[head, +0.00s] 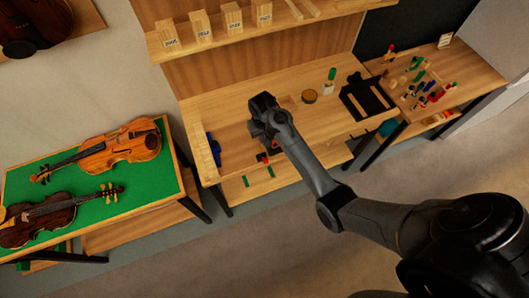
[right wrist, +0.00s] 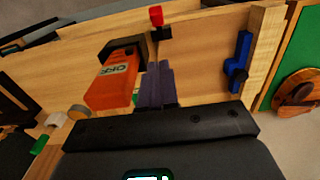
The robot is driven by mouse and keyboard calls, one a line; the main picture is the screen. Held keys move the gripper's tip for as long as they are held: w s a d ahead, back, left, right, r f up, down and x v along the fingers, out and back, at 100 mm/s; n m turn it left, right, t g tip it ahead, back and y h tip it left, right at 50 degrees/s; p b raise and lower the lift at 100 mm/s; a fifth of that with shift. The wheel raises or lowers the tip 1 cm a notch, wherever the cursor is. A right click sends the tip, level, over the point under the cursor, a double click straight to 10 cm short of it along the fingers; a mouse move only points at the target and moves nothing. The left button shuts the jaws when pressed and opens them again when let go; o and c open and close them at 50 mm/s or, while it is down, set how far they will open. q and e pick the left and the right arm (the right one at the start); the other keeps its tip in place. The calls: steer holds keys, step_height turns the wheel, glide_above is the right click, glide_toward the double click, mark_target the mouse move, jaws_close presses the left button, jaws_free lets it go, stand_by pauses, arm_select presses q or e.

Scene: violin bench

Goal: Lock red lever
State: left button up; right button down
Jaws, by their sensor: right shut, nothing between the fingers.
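A small red piece on a black base, which looks like the red lever (right wrist: 156,16), stands near the bench's front edge in the right wrist view. It shows as a small red spot in the head view (head: 262,157), just below my right gripper (head: 266,140). An orange block marked OFF (right wrist: 112,82), with a black bracket at its top, is left of my fingers in the right wrist view. My right gripper's dark fingers (right wrist: 158,82) are together and empty, pointing toward the red piece but apart from it in the picture. My left gripper is not in view.
A blue clamp-like tool (head: 213,149) lies on the workbench (head: 235,98) at left. A round tin (head: 309,96) and a black tray-like item (head: 365,98) are farther right. Violins (head: 122,149) lie on a green table at left. A shelf (head: 240,30) hangs behind the bench.

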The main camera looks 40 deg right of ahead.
glide_above(264, 157)
steer(key=w, duration=0.2)
steer(key=f, duration=0.6)
steer(key=shift+s+d+f, duration=0.2)
steer(key=shift+d, duration=0.15)
steer(key=shift+s+a+f+p, duration=0.2)
steer(key=shift+s+f+p, duration=0.45)
steer(key=shift+f, duration=0.15)
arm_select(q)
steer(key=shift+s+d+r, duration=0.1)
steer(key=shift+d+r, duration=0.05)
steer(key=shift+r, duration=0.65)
arm_select(e)
steer(key=shift+s+a+f, duration=0.2)
steer(key=shift+s+f, duration=0.25)
steer(key=shift+f, duration=0.3)
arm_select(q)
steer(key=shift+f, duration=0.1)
